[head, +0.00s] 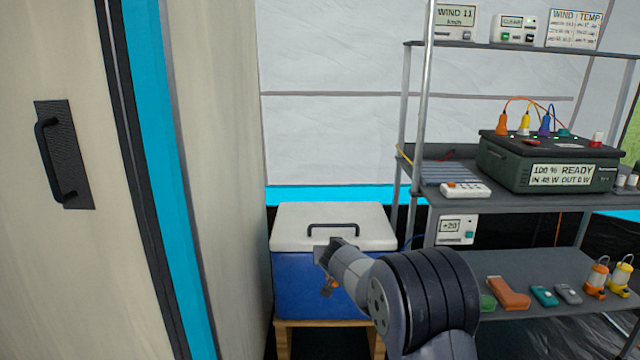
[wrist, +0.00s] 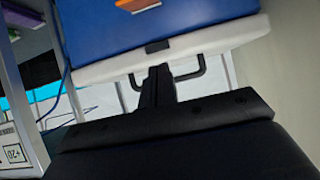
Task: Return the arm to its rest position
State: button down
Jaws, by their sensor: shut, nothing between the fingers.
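My gripper (head: 328,253) is in front of the blue cooler (head: 300,285) in the head view, near the front edge of its white lid (head: 290,225). In the wrist view my gripper (wrist: 158,72) shows as dark fingers together, empty, against the cooler's lid (wrist: 190,58) and dark handle (wrist: 200,70). The cooler's lid is down. Whether the fingers touch the cooler is not clear. My arm covers part of the cooler's right side in the head view.
A tall beige cabinet (head: 215,180) with a black handle (head: 62,155) stands close on the left. A metal shelf rack (head: 540,265) on the right holds a green power box (head: 500,165), lanterns (head: 596,277) and small devices. The cooler sits on a wooden stand (head: 325,326).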

jog(key=p, duration=0.4)
send_near(332, 227)
notch_tip(332, 227, down, 3)
jog(key=w, duration=0.2)
jog(key=shift+w+r, duration=0.25)
jog(key=shift+w, duration=0.8)
jog(key=shift+f+b, duration=0.35)
jog(key=shift+f, duration=1.55)
